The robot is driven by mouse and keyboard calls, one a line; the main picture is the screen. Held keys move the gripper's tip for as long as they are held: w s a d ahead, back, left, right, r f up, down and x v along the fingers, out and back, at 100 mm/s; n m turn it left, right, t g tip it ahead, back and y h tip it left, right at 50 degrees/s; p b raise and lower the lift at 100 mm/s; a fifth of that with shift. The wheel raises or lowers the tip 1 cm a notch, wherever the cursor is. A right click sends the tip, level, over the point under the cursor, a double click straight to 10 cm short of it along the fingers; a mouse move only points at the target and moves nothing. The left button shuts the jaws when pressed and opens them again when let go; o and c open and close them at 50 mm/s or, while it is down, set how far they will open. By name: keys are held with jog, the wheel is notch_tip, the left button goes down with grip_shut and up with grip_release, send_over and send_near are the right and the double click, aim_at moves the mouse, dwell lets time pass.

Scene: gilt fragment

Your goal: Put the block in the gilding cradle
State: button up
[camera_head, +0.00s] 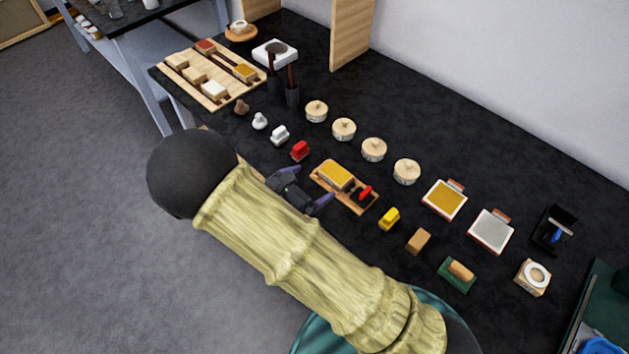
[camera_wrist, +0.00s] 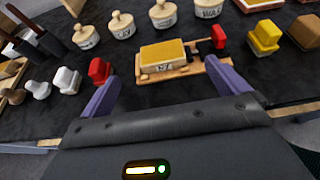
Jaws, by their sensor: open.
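A wooden block with a gold top (camera_head: 336,175) rests on a small wooden cradle with a red knob (camera_head: 365,203) on the dark worktop. In the wrist view the gold-topped block (camera_wrist: 162,60) has dark marks on its front face, and its cradle (camera_wrist: 180,74) lies under it, with the red knob (camera_wrist: 218,37) at its right. My gripper (camera_head: 304,192) is open and empty just in front of the cradle. In the wrist view the two purple fingers of my gripper (camera_wrist: 163,74) stand apart, to the left and right of the block.
A wooden rack (camera_head: 187,88) with several blocks lies at the back left. Red (camera_head: 300,151) and white (camera_head: 280,135) pieces stand left of the cradle, yellow (camera_head: 389,218) and brown (camera_head: 418,240) blocks right. Several lidded pots (camera_head: 374,149) line up behind.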

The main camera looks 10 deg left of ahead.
dwell(0.7)
jog(key=s+d+r+m+g+y, duration=0.4)
jog(key=d+m, duration=0.7)
jog(key=m, duration=0.3)
jog(key=s+d+r+m+g+y, duration=0.4)
jog(key=d+r+m, duration=0.5)
jog(key=m, duration=0.5)
jog(key=shift+s+d, duration=1)
jog(key=shift+d, duration=0.1)
